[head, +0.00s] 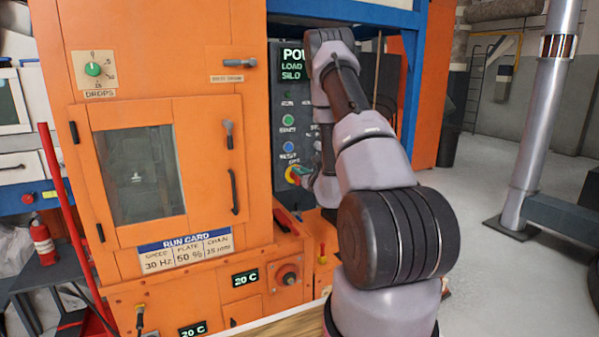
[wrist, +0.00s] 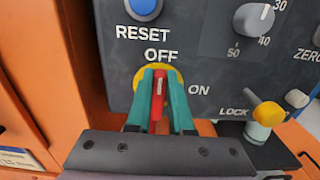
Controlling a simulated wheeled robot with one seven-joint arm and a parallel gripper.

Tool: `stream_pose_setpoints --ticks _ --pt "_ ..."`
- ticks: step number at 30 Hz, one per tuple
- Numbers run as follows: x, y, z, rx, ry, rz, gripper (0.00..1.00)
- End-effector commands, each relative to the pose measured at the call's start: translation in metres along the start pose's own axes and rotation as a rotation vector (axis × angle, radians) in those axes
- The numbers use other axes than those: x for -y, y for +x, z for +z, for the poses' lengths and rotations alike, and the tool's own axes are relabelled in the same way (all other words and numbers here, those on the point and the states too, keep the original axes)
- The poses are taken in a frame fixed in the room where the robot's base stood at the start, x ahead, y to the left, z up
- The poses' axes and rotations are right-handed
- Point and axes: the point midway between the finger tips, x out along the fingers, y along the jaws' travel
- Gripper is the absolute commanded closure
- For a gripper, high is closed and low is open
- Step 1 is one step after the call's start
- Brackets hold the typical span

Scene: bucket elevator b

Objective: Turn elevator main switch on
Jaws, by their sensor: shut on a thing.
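The main switch (wrist: 158,88) is a red handle on a yellow round plate, on the dark grey control panel (wrist: 205,70). "OFF" is printed above it and "ON" to its right. The handle stands upright in the wrist view, its white mark towards OFF. My gripper (wrist: 160,77) has its teal fingers closed on both sides of the red handle. The fingers cover part of the yellow plate. In the head view the switch (head: 291,175) shows at the panel's lower part, with my gripper (head: 300,174) against it and my arm hiding the panel's right side.
A blue RESET button (wrist: 143,8) is just above the switch. A yellow-topped lock part (wrist: 268,115) stands at lower right, beside the "LOCK" label. The orange cabinet (head: 255,185) borders the panel on the left. Open floor (head: 480,220) lies to the right.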

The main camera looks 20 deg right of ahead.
Motion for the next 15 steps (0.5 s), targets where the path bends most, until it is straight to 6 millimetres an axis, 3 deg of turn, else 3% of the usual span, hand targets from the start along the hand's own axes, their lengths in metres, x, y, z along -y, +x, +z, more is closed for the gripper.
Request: stream_pose_setpoints --ticks 8,15 --pt "0.0020 -0.0005 -0.0003 -0.001 0.050 -0.001 1.00" --pt "0.0065 -0.0007 -0.0011 -0.001 0.200 -0.001 1.00"
